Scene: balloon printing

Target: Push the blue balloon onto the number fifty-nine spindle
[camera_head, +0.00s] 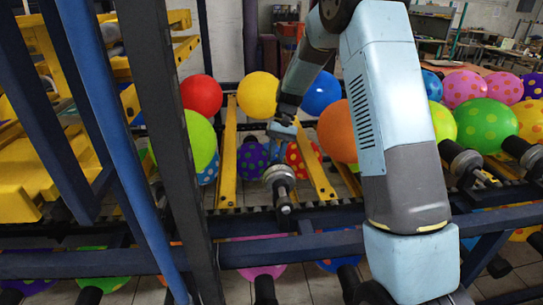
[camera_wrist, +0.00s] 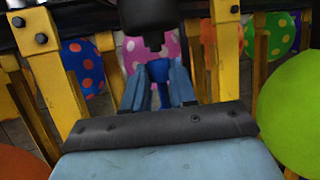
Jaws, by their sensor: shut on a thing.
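My gripper (camera_head: 285,130) hangs over the conveyor in the head view, small and partly hard to make out. In the wrist view its two light-blue fingers (camera_wrist: 160,92) are closed around a small darker blue piece (camera_wrist: 158,70), which looks like the uninflated blue balloon. A black spindle (camera_wrist: 154,18) with a narrower tip is right at the end of the fingers. I cannot tell whether the balloon touches the tip. In the head view a black spindle (camera_head: 280,182) stands just below my gripper. No number fifty-nine is legible.
Inflated balloons surround the line: red (camera_head: 201,94), yellow (camera_head: 258,94), blue (camera_head: 322,93), orange (camera_head: 337,130) and green (camera_head: 200,140). Yellow bars (camera_head: 229,150) flank the spindle. A dark post (camera_head: 165,130) and blue frame beams (camera_head: 290,249) stand in front.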

